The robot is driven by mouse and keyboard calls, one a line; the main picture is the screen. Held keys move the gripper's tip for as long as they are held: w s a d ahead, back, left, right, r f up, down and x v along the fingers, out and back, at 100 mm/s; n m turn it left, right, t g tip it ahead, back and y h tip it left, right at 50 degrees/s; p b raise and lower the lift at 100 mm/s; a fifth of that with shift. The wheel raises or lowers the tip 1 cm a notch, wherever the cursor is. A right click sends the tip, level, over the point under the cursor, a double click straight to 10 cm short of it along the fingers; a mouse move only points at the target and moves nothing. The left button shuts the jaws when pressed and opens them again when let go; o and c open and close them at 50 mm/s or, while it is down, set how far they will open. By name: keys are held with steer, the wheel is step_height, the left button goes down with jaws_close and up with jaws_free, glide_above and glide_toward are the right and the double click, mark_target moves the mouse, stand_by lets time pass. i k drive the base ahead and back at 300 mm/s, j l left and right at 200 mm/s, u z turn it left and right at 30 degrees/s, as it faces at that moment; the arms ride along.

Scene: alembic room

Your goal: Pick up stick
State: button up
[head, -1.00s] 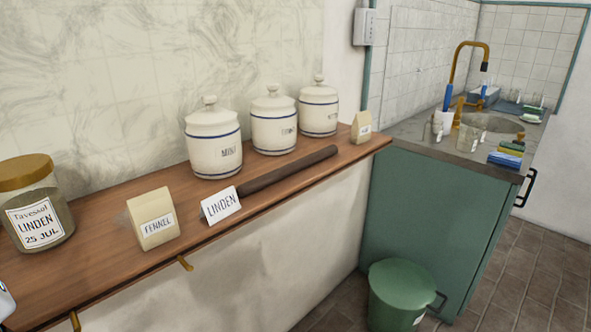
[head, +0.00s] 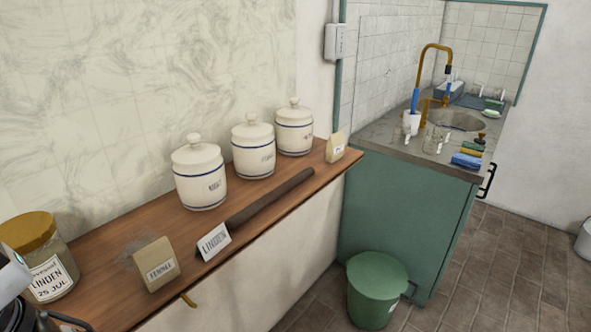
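The dark brown stick (head: 270,198) lies on the wooden shelf (head: 118,222), in front of the white lidded jars. Its near end is partly hidden behind the LINDEN card (head: 214,241). Part of my arm shows at the lower left edge, in front of the glass jar. My gripper's fingers are not in view.
Three white jars (head: 199,175) stand behind the stick. A FENNEL packet (head: 157,264) and a glass LINDEN jar (head: 45,262) stand left, with a small packet (head: 336,147) at the far end. A green bin (head: 376,290) stands by the sink cabinet (head: 400,215).

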mark_target(241, 217)
steer(key=j+z, duration=0.3)
steer(key=z, duration=0.15)
steer(key=k+j+z, duration=0.1)
steer(key=j+z, duration=0.15)
steer(key=z, duration=0.2)
steer(key=i+j+z, duration=0.1)
steer(key=i+j, duration=0.25)
steer(key=j, duration=0.2)
